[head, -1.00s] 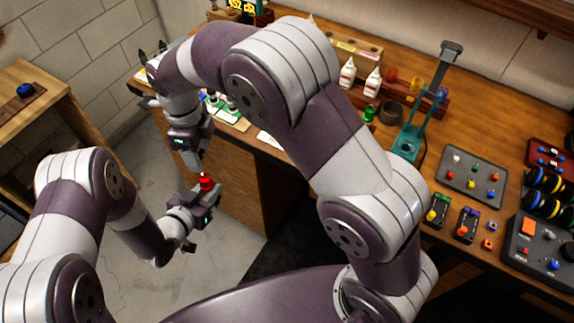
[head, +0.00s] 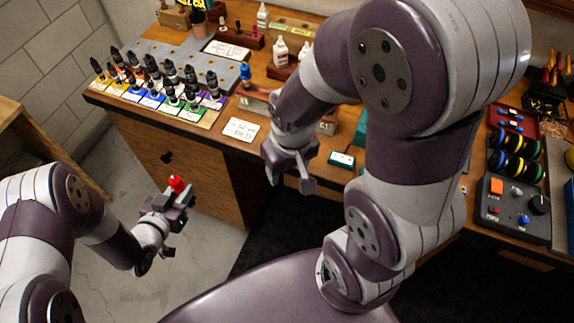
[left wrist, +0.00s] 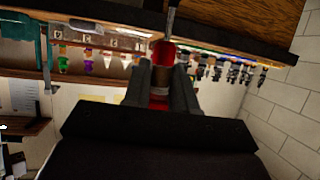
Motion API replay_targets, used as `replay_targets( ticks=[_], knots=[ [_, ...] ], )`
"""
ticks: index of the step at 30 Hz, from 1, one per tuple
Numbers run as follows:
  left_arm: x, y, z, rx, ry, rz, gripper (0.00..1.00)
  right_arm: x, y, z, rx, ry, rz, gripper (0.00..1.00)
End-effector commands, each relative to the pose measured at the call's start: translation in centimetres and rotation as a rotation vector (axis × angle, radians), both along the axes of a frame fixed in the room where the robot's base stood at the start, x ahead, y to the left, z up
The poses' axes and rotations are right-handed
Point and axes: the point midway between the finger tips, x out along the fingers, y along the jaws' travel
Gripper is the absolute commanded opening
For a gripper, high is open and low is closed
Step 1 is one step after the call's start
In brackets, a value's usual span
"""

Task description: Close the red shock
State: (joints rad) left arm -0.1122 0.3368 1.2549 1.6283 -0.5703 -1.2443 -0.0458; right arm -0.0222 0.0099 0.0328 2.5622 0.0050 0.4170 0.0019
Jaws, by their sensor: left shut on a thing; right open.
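My left gripper (head: 172,199) is shut on the red shock (head: 176,183) and holds it in front of the workbench, clear of the bench top. Its red upper end sticks up above the fingers in the head view. In the left wrist view, the red shock (left wrist: 164,53) sits between the two fingers, with a thin dark rod beyond its far end. The fingers hide part of its body. My right gripper (head: 298,172) is open and empty near the bench's front edge, to the right of the left gripper and apart from it.
Several black-topped shocks or bottles stand on coloured cards (head: 147,97) at the bench's left end. White bottles (head: 280,52) stand behind. A control box (head: 515,208) is at right. My right arm hides the middle of the bench. Open floor (head: 118,250) lies below.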

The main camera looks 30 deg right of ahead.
Motion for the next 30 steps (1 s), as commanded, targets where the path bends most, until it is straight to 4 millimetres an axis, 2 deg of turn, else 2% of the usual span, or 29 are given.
replay_targets(
  ticks=[8,11,14,17,22,25,30],
  knots=[
    [0.0,0.0,0.0,-0.001,-0.001,0.002,0.0,0.0,0.0,0.0,-0.001,0.001,0.008,0.57],
    [0.5,1.0,0.0,-0.003,0.001,0.055,0.0,0.0,0.0,0.0,-0.001,0.001,0.007,0.57],
    [1.3,3.8,0.0,-0.009,0.006,0.194,0.0,0.0,0.0,0.0,-0.001,0.001,0.007,0.57],
    [2.0,7.4,0.0,-0.012,0.007,0.372,0.0,0.0,0.0,0.0,-0.001,0.002,0.006,0.57],
    [2.1,13.0,0.0,-0.004,0.003,0.622,0.0,0.0,0.0,0.0,-0.001,0.002,0.006,0.57],
    [1.9,14.5,0.0,-0.001,-0.001,0.689,0.0,0.0,0.0,0.0,-0.001,0.002,0.006,0.57],
    [1.8,14.8,0.0,0.0,-0.002,0.702,0.0,0.0,0.0,0.0,-0.001,0.002,0.006,0.57]
  ],
)
